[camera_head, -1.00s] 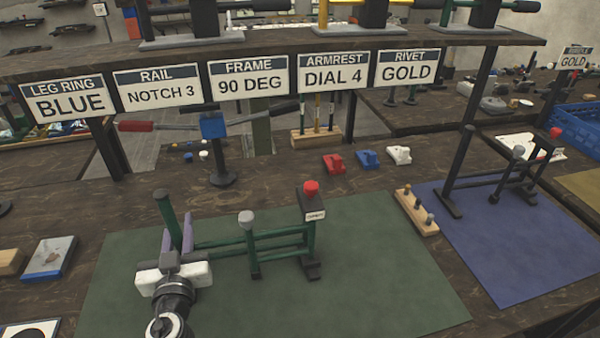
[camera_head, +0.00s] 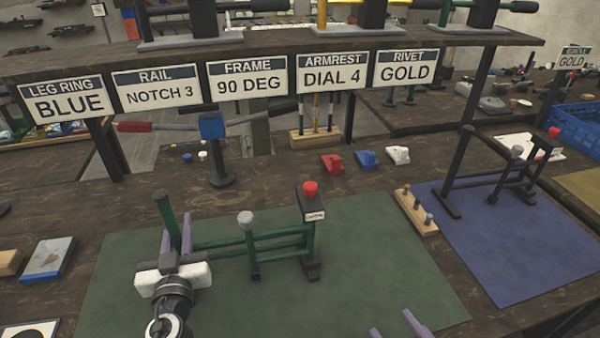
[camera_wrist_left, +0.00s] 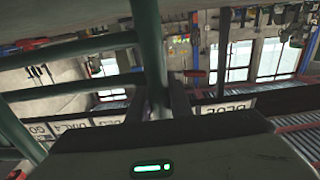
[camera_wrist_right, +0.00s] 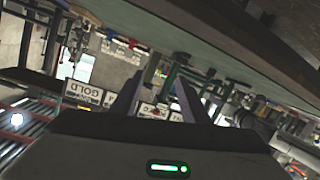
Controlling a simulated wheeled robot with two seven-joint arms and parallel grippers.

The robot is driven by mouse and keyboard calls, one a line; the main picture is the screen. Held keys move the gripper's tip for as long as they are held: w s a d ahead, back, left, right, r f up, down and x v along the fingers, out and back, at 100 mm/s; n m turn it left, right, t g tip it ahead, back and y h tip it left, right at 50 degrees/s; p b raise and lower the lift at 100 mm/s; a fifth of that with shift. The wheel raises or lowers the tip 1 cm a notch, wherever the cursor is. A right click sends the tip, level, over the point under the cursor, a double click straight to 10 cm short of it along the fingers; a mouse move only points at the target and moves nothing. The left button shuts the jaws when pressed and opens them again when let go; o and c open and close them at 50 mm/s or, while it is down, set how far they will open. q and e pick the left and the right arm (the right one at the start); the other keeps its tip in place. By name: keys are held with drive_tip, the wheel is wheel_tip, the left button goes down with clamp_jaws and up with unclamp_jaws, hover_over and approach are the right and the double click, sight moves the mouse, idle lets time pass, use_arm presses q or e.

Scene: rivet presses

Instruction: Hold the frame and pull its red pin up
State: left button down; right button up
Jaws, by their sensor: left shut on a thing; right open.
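The green frame (camera_head: 279,233) stands on the green mat (camera_head: 370,270), with a grey-capped post in its middle. The red pin (camera_head: 310,188) sits on top of the black block with a small label at the frame's right end. My left gripper (camera_head: 178,243) is shut on the upright post at the frame's left end; the green tube (camera_wrist_left: 150,50) also shows between the fingers in the left wrist view. My right gripper (camera_head: 396,328) is open and empty at the bottom edge of the head view, to the right of and nearer than the frame. Its fingers also show in the right wrist view (camera_wrist_right: 155,97).
A dark frame (camera_head: 500,175) with its own red cap stands on the blue mat (camera_head: 520,245) at right. A wooden peg block (camera_head: 415,212) lies between the mats. Red, blue and white small parts lie behind. The green mat is clear in front of the frame.

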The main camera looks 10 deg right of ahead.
drive_tip(key=w+a+r+m+t, duration=0.2)
drive_tip(key=w+r, duration=0.5)
drive_tip(key=w, duration=0.3)
drive_tip(key=n+y, duration=0.1)
drive_tip(key=y, duration=0.2)
approach(307, 181)
drive_tip(key=w, duration=0.1)
drive_tip(key=x, duration=1.2)
drive_tip(key=shift+a+f, duration=0.1)
drive_tip(key=shift+f, duration=0.05)
clamp_jaws()
